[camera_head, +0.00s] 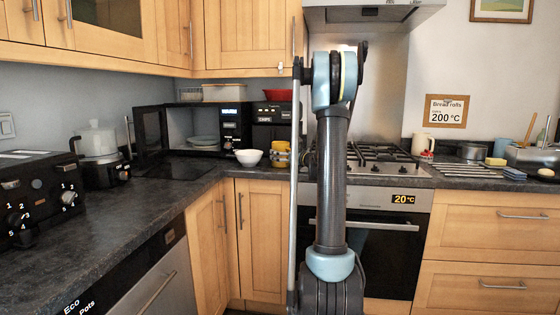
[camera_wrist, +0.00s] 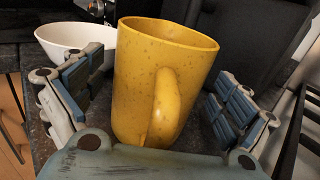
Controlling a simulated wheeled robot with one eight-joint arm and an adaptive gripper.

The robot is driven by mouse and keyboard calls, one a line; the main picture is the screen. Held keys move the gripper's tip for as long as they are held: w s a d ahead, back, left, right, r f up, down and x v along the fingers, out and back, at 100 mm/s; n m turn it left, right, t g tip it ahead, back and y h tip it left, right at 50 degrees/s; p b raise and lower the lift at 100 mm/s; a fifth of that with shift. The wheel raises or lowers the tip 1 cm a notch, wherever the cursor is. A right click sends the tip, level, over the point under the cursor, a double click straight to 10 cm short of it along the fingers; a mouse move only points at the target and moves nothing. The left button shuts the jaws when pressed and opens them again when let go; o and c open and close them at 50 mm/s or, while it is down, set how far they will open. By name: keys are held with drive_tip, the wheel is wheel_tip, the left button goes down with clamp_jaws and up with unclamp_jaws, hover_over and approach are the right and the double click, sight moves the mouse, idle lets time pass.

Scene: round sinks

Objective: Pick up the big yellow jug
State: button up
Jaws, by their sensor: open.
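The big yellow jug (camera_wrist: 150,70) is speckled and upright, with its handle facing the wrist camera. It fills the middle of the wrist view. In the head view the jug (camera_head: 280,146) is small, on the counter just left of my arm, partly covered by a dark part. My gripper (camera_wrist: 155,100) is open, with one padded finger on each side of the jug. A gap shows between the right finger and the jug; the left finger is close to it, and contact is unclear.
A white bowl (camera_head: 248,157) stands left of the jug, and the bowl (camera_wrist: 75,38) is close behind the left finger in the wrist view. An open microwave (camera_head: 205,125) and a black appliance (camera_head: 272,125) are behind. The hob (camera_head: 385,160) is to the right.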

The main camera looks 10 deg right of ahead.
drive_tip(key=shift+a, duration=0.1)
drive_tip(key=shift+c, duration=0.6)
drive_tip(key=c, duration=1.5)
drive_tip(key=shift+w+r, duration=0.1)
drive_tip(key=shift+r, duration=0.1)
drive_tip(key=shift+c, duration=0.2)
wheel_tip(320, 180, up, 10)
drive_tip(key=shift+f, duration=0.2)
